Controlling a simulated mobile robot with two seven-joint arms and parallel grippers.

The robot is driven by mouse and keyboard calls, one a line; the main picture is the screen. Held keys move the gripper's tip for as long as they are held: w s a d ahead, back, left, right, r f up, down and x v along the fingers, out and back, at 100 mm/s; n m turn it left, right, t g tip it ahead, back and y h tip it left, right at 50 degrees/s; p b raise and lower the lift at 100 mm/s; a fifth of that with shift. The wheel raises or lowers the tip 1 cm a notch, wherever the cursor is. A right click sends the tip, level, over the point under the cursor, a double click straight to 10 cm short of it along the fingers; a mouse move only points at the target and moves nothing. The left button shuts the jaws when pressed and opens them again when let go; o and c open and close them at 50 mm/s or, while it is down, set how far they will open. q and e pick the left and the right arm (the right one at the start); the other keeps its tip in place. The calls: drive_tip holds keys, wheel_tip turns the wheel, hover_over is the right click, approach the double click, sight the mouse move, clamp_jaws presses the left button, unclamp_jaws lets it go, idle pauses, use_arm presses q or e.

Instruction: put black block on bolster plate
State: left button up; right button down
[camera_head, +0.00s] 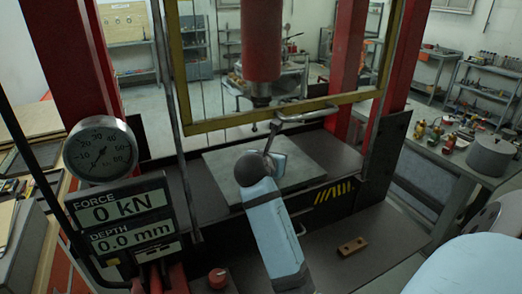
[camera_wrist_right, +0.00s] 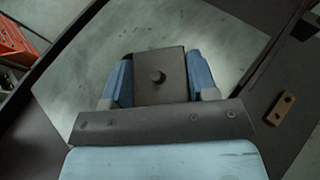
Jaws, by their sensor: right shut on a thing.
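The bolster plate (camera_wrist_right: 80,85) is a flat grey plate behind the block in that view. In the head view the bolster plate (camera_head: 315,172) lies on the press bed below the ram. My right forearm and dark wrist reach over its front left part and hide some of it. I cannot tell whether the block touches the plate. My left gripper is not in view.
A red ram (camera_head: 262,45) hangs above the plate. A yellow guard frame (camera_head: 230,122) with a bar handle stands around it. A brown two-hole block (camera_head: 352,246) lies on the front ledge. The gauge and readout (camera_head: 130,218) stand at left, showing 0 kN and 0.0 mm.

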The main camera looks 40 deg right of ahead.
drive_tip(key=w, duration=0.2)
drive_tip(key=w+d, duration=0.1)
drive_tip(key=w, duration=0.1)
drive_tip(key=shift+d+r, duration=0.15)
drive_tip(key=shift+w+d+f+p, duration=0.25)
drive_tip(key=shift+w+f, duration=0.15)
drive_tip(key=shift+w, duration=0.25)
drive_tip(key=shift+w+d+f+p, duration=0.15)
drive_tip(key=shift+w+f+p, duration=0.1)
drive_tip(key=shift+w+f, duration=0.25)
drive_tip(key=shift+w, duration=0.15)
drive_tip(key=c, duration=0.8)
unclamp_jaws()
drive_tip(key=shift+f, duration=0.1)
drive_tip(key=shift+c, duration=0.2)
drive_tip(key=o, duration=0.4)
drive_tip(key=shift+o, duration=0.2)
drive_tip(key=b+v, duration=0.1)
drive_tip(key=v, duration=1.1)
